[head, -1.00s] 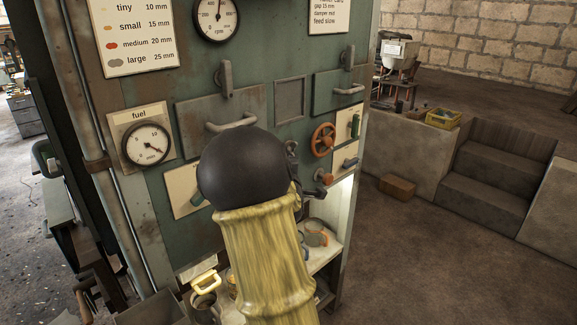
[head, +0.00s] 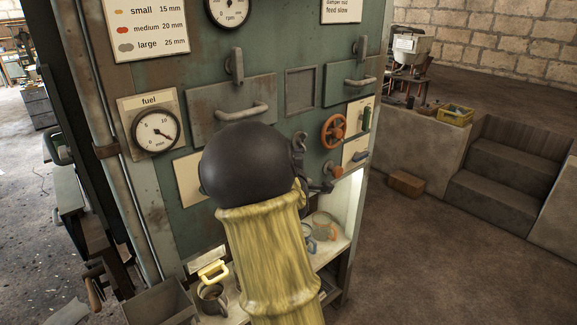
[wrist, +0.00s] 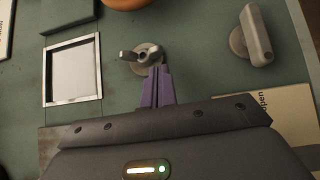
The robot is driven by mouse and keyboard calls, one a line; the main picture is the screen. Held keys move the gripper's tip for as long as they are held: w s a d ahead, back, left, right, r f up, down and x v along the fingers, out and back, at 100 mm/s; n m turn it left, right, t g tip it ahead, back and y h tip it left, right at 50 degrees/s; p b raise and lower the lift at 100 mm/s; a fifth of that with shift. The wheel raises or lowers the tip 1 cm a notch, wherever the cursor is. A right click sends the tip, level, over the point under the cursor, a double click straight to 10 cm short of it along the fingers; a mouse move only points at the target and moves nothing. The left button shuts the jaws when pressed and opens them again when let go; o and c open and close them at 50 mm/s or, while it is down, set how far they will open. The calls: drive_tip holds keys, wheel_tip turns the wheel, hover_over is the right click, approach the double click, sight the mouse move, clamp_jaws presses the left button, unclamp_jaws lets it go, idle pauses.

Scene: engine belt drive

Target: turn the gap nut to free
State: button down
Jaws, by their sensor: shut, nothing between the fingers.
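A grey metal wing nut (wrist: 145,57), which I take to be the gap nut, sits on a round boss on the green panel in the wrist view.
A framed square recess (wrist: 72,72) and a grey lever (wrist: 256,36) flank the nut in the wrist view. The head view shows an orange handwheel (head: 333,131), a drawer handle (head: 243,111), the fuel gauge (head: 155,130) and a lit shelf with mugs (head: 212,297) below.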

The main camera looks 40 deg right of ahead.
drive_tip(key=w+a+v, duration=0.1)
drive_tip(key=v, duration=1.1)
drive_tip(key=shift+a+r, duration=0.2)
drive_tip(key=shift+r, duration=0.25)
drive_tip(key=shift+w, duration=0.15)
drive_tip(key=a+f+m+g+y, duration=0.35)
drive_tip(key=a+f+y, duration=0.45)
drive_tip(key=a+f, duration=0.35)
drive_tip(key=s+a+f+m+g+y, duration=0.4)
drive_tip(key=s+a+f+m+g, duration=0.2)
drive_tip(key=s+a, duration=0.6)
drive_tip(key=shift+s+f+g, duration=0.2)
drive_tip(key=shift+f+g, duration=0.25)
drive_tip(key=shift+g, duration=0.4)
